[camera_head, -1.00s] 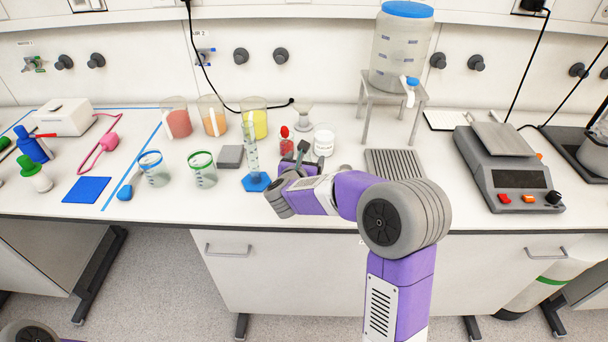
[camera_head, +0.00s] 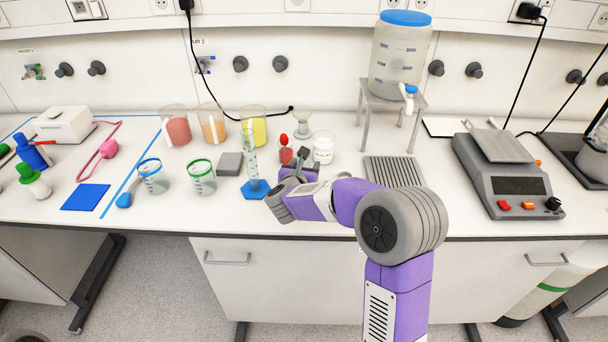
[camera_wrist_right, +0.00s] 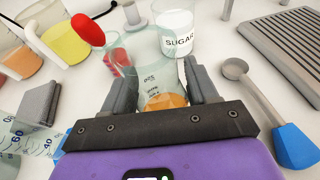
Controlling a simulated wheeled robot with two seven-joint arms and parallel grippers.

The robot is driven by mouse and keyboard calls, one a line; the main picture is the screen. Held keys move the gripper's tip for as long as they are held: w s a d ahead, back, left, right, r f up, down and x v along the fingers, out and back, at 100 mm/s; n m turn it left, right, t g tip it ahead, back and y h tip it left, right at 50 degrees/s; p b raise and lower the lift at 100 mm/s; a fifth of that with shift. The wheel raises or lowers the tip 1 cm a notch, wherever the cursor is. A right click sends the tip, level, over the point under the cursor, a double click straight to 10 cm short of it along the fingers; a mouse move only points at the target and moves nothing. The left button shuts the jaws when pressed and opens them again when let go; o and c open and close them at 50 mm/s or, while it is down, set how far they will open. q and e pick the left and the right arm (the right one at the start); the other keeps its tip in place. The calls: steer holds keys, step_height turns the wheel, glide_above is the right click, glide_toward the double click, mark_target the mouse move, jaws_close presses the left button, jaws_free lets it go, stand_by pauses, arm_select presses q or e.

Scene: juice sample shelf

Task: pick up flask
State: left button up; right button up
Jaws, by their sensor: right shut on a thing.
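A clear glass flask (camera_wrist_right: 150,72) with orange at its bottom is between the jaws of my right gripper in the right wrist view. My right gripper (camera_wrist_right: 163,88) is shut on it, with one dark finger on each side. In the head view my right gripper (camera_head: 298,168) is low over the front middle of the bench, and its arm hides most of the flask. I cannot tell whether the flask touches the bench. My left gripper is not in view.
A white sugar jar (camera_wrist_right: 177,35) and a red-capped dropper bottle (camera_head: 285,150) stand just behind the gripper. A measuring cylinder (camera_head: 252,165) stands close on its left. A blue-handled spoon (camera_wrist_right: 296,147) lies on its right. Several beakers and a scale (camera_head: 505,175) stand farther off.

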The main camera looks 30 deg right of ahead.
steer(key=shift+r, duration=0.2)
steer(key=shift+r+p, duration=1.55)
steer(key=shift+r, duration=3)
steer(key=shift+r+p, duration=1.7)
steer(key=shift+r, duration=1.15)
